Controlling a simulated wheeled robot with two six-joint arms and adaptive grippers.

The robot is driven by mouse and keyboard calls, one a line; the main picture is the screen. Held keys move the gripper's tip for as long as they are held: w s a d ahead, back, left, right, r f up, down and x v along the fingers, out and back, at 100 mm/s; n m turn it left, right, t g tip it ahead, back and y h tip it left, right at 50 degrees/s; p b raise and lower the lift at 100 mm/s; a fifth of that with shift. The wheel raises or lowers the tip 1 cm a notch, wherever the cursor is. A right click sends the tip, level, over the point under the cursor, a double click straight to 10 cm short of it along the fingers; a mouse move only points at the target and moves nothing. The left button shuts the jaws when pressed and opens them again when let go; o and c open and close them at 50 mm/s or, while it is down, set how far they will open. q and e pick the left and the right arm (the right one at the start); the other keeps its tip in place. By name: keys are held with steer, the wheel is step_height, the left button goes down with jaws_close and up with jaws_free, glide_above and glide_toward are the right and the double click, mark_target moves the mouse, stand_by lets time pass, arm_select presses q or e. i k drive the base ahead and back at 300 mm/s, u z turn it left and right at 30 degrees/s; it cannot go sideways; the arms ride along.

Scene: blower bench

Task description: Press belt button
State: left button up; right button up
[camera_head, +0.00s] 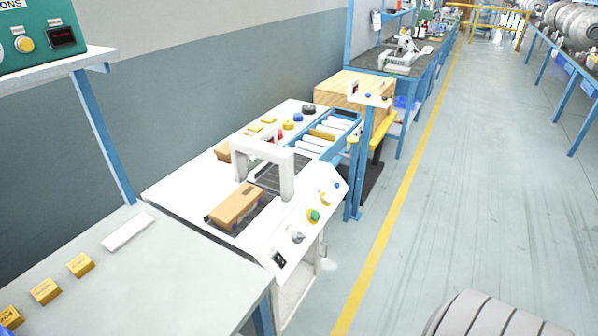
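The white belt machine (205,192) stands in the middle of the view. A brown box (238,205) lies on its dark belt (283,175), in front of a white arch (262,155) that spans the belt. The sloped front panel carries a green button (314,215), a yellow button (326,199), a small blue button (337,185), a grey knob (298,237) and a black switch (280,258). Which of these is the belt button cannot be read from the labels. Neither of my grippers is in view.
A grey table (170,285) with several yellow blocks stands at the near left. A blue post (364,150) rises beside the roller conveyor (312,145). A wooden box (340,90) is behind it. The floor right of the yellow line (400,200) is mostly clear.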

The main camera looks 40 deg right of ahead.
mark_target(328, 197)
steer(key=z, duration=1.25)
steer(key=k, duration=0.6)
steer(key=z, duration=0.7)
steer(key=i, duration=1.9)
steer(key=u, duration=0.75)
